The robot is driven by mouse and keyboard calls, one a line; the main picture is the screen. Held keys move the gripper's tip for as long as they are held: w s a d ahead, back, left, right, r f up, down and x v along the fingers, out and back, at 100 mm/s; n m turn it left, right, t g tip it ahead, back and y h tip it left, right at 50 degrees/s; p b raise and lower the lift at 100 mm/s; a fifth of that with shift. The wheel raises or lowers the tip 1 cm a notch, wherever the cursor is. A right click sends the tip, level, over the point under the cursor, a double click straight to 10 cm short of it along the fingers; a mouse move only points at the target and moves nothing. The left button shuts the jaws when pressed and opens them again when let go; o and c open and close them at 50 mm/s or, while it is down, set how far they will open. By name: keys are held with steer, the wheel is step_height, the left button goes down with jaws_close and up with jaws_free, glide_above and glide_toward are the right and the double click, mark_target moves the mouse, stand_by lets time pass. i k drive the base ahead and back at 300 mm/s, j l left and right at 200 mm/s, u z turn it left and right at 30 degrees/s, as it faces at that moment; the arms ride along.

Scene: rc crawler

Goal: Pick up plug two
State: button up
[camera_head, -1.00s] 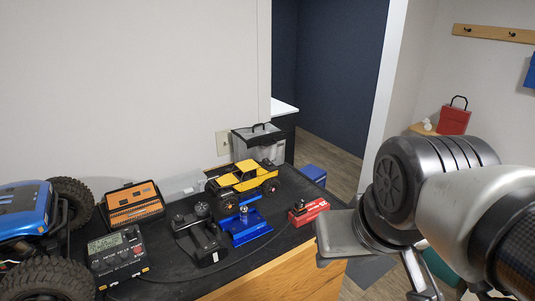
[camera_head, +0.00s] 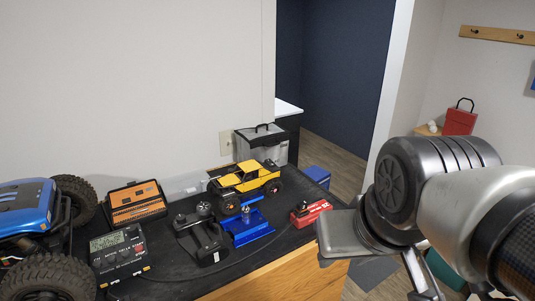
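No part can be made out for sure as plug two. A red battery pack (camera_head: 314,213) lies at the table's right edge, with a small dark piece at its left end. A thin dark cable (camera_head: 190,276) runs from near the charger (camera_head: 118,252) across the black mat to the pack. The connector ends are too small to tell apart. My arm fills the right side of the view, to the right of the pack. My gripper's fingertips are not in view.
The black-topped table (camera_head: 172,289) also holds a blue crawler (camera_head: 25,208), an orange case (camera_head: 136,202), a transmitter (camera_head: 201,232), a blue stand (camera_head: 246,227) and a yellow crawler (camera_head: 243,180). A bare mat strip runs along the front.

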mark_target(299, 205)
steer(key=i+l+u, duration=0.25)
steer(key=l+u, duration=0.25)
steer(key=i+l+u, duration=0.2)
steer(key=l, duration=0.25)
steer(key=l+u, duration=0.25)
steer(key=i+l, duration=0.05)
steer(key=l, duration=0.05)
